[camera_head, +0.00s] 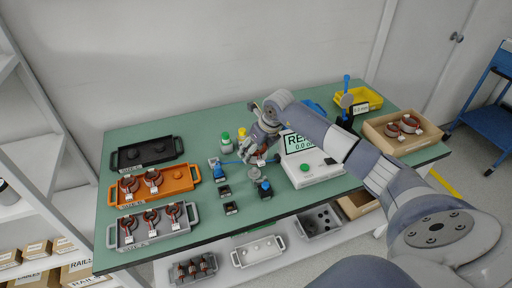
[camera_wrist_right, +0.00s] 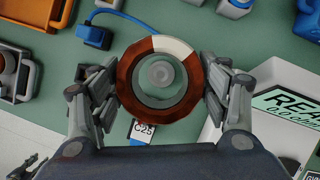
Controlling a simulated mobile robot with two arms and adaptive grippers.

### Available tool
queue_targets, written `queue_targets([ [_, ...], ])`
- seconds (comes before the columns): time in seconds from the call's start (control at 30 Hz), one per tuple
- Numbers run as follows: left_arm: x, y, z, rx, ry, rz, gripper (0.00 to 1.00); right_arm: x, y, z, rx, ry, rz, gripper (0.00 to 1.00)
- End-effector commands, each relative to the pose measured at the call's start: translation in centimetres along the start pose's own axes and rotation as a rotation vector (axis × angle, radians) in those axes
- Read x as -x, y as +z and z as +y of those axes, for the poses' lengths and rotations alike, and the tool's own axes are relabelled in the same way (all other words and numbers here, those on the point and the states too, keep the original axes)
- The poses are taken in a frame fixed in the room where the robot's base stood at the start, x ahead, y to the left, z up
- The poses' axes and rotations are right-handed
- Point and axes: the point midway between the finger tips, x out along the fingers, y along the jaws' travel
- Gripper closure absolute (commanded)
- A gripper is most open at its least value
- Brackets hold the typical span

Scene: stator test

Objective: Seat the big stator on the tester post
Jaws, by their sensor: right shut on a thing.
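The big stator, a copper-brown ring with a white segment (camera_wrist_right: 130,88), is clasped between the two fingers of my right gripper (camera_wrist_right: 160,85) in the wrist view. A round grey post top (camera_wrist_right: 160,73) shows through the ring's open middle. I cannot tell whether the ring is above the post or down around it. A tag reading C25 (camera_wrist_right: 143,130) shows at the ring's lower edge. In the head view my right gripper (camera_head: 262,150) is over the table left of the tester box (camera_head: 310,172), mostly hiding the stator. My left gripper is not in view.
Black (camera_head: 148,152), orange (camera_head: 180,182) and grey (camera_head: 190,222) trays stand at the left; the latter two hold stators. Small blue-and-black blocks and a blue cable (camera_wrist_right: 112,14) lie close to the gripper. A cardboard box (camera_head: 385,140) with stators is at the right.

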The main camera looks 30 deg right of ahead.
Motion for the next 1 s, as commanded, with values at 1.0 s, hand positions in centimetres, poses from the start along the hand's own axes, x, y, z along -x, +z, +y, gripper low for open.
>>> queue_targets([
  [1.0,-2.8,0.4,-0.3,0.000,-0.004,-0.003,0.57,-4.1,-1.5,-0.1,-0.001,-0.001,-0.007,0.87],
])
